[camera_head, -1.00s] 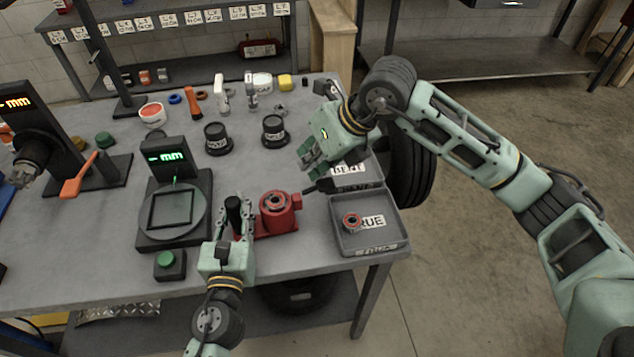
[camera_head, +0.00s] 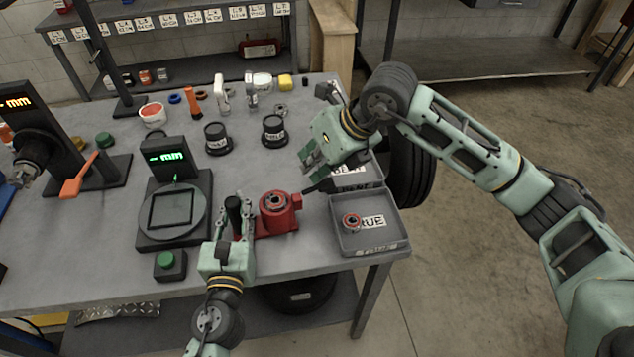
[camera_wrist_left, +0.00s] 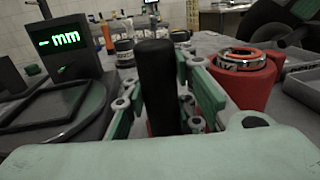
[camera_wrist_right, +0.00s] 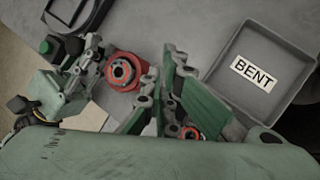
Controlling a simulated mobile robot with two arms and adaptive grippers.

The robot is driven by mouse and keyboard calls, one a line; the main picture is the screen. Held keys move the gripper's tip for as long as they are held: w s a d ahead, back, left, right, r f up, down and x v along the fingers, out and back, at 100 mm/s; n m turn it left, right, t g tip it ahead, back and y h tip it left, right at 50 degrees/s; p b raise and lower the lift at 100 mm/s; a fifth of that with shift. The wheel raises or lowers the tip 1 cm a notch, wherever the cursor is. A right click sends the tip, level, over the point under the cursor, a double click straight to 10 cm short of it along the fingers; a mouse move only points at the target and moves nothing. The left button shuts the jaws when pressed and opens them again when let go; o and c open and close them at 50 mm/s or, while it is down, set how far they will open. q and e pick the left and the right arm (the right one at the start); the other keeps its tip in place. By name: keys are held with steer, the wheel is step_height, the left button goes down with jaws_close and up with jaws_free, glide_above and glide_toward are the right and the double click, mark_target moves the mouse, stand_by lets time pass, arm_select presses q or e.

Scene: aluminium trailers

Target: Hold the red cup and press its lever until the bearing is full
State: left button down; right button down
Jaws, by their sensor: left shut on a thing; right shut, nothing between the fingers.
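The red cup (camera_head: 278,222) stands on the bench, with a metal-ringed bearing (camera_head: 277,202) in its top. The cup also shows in the left wrist view (camera_wrist_left: 250,88) and the right wrist view (camera_wrist_right: 122,84). My left gripper (camera_head: 235,218) is shut on the upright black handle (camera_wrist_left: 158,85) at the cup's left side. A dark lever (camera_head: 315,188) sticks out from the cup's right side towards the trays. My right gripper (camera_head: 309,170) is shut and empty, just above and behind the lever. Whether it touches the lever cannot be told.
A tray marked TRUE (camera_head: 384,242) holds another bearing (camera_head: 352,222). The BENT tray (camera_wrist_right: 278,58) lies behind it, partly covered by my right gripper. A gauge with an mm display (camera_head: 165,158) and a green button (camera_head: 166,259) stand left of the cup. Dark weights (camera_head: 274,130) stand behind.

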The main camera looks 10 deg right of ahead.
steer(key=shift+d+f, duration=0.2)
steer(key=shift+f, duration=0.35)
steer(key=shift+d+f, duration=0.15)
steer(key=shift+f, duration=0.35)
stand_by(0.6)
steer(key=shift+r, duration=0.15)
stand_by(0.5)
steer(key=shift+a+r, duration=0.25)
steer(key=shift+r, duration=0.45)
steer(key=shift+a+r, duration=0.2)
steer(key=shift+r, duration=0.5)
steer(key=shift+a+r, duration=0.25)
steer(key=shift+r, duration=0.55)
steer(key=shift+a+r, duration=0.25)
steer(key=shift+r, duration=0.55)
steer(key=shift+a+r, duration=0.25)
steer(key=shift+r, duration=0.55)
